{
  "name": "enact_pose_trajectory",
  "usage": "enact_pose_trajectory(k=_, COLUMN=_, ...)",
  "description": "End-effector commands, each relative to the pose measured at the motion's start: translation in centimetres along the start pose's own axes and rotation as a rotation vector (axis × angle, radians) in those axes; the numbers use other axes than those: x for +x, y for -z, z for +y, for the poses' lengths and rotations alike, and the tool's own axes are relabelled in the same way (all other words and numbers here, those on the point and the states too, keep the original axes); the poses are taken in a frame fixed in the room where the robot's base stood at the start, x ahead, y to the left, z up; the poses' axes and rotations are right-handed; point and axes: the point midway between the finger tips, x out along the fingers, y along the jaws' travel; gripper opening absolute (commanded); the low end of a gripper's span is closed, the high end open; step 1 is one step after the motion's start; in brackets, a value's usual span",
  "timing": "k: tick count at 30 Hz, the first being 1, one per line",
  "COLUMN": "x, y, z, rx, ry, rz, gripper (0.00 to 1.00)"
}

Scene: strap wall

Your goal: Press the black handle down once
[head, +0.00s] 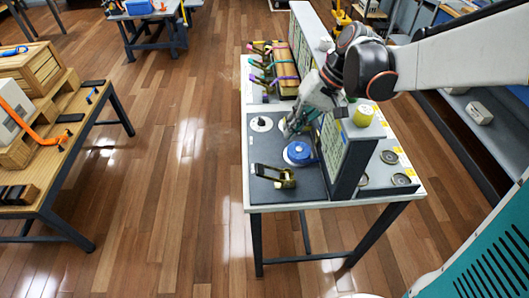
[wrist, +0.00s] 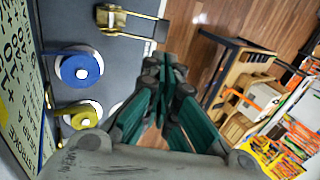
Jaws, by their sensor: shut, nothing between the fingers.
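The black handle (head: 266,170) sits on a brass bracket (head: 287,180) at the front of the dark grey panel on the white table, and stands raised at a tilt. In the wrist view the brass bracket (wrist: 112,18) is at the top, with the handle's dark end (wrist: 161,30) to its right. My gripper (head: 288,131) is shut and empty, over the panel behind the handle and apart from it. In the wrist view my gripper's green-sided fingers (wrist: 166,65) point toward the top, below and to the right of the handle.
A blue spool (head: 299,153) lies between my gripper and the handle, close to the upright board (head: 332,150). A white disc (head: 261,124) is left of my gripper. Several coloured straps (head: 262,75) are farther back. Floor is clear left of the table.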

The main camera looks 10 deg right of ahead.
Motion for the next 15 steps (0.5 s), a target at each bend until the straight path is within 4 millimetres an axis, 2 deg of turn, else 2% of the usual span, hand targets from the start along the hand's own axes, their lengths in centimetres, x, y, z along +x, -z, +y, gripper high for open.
enact_pose_trajectory(k=11, x=-0.09, y=0.01, z=0.06, rx=-0.002, ry=0.008, rz=0.002, gripper=0.00)
enact_pose_trajectory(k=15, x=0.80, y=0.05, z=0.10, rx=-0.002, ry=0.007, rz=0.002, gripper=0.00)
